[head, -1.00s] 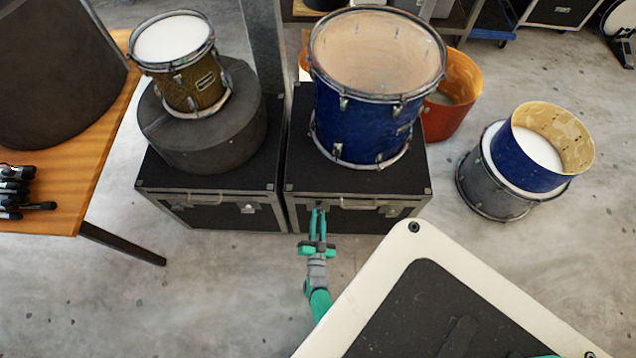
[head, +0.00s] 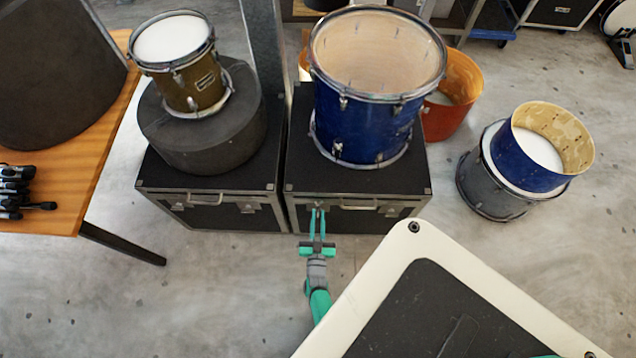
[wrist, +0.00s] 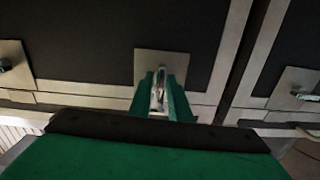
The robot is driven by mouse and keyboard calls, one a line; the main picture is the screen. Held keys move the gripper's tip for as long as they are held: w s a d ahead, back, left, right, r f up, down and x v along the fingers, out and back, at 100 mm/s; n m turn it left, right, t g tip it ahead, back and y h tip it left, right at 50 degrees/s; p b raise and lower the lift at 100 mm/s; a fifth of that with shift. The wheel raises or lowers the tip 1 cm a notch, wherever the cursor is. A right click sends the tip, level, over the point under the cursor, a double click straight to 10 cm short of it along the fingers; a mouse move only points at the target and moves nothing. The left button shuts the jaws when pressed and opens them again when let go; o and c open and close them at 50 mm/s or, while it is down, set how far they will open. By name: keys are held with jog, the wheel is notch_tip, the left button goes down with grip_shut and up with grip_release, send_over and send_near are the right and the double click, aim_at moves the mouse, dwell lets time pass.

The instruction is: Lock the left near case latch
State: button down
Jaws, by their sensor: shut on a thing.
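The black case with metal edges (head: 362,190) stands on the floor under a blue drum. Its left front latch (wrist: 161,59) is a metal plate with a shiny turning piece, seen mid-picture in the wrist view. My gripper (head: 317,213) reaches the latch at the left of the case front. In the wrist view my green fingers (wrist: 160,98) are shut on the shiny piece, one on each side. The fingers hide part of it, so I cannot tell whether the latch is locked. Another latch of this case (wrist: 8,65) shows at the left in the wrist view.
A second black case (head: 215,185) stands close on the left, with a grey round case and a small drum on it. Its latch (wrist: 300,88) shows at the right in the wrist view. A wooden table (head: 75,185) is further left. Open floor lies in front.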

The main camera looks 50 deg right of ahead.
jog(key=c, duration=1.8)
grip_release()
jog(key=shift+c, duration=0.2)
jog(key=v, duration=1.1)
jog(key=shift+w, duration=0.15)
